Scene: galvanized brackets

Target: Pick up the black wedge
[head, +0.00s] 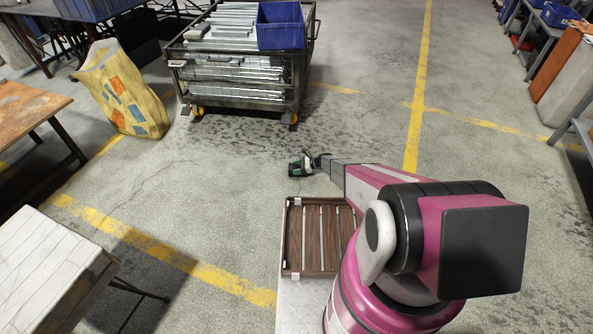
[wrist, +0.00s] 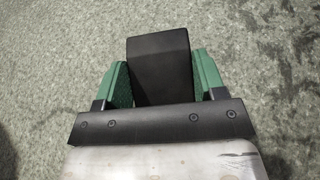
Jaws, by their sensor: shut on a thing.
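My gripper (wrist: 160,85) is shut on the black wedge (wrist: 158,60), which sits between the two green fingers in the wrist view. The wedge shows as a dark block with a lighter top end, and its far part sticks out past the fingertips. Speckled grey floor fills the background around it. In the head view my gripper (head: 300,166) is at the end of my outstretched arm, over the floor beyond the wooden slatted tray. The wedge is too small and dark to make out clearly there.
The slatted wooden tray (head: 288,240) lies beside my arm. A wire-sided metal cart (head: 235,98) with metal pieces and a blue bin (head: 281,27) stands ahead. A yellow patterned sack (head: 122,92) and tables are at left. Floor between tray and cart is clear.

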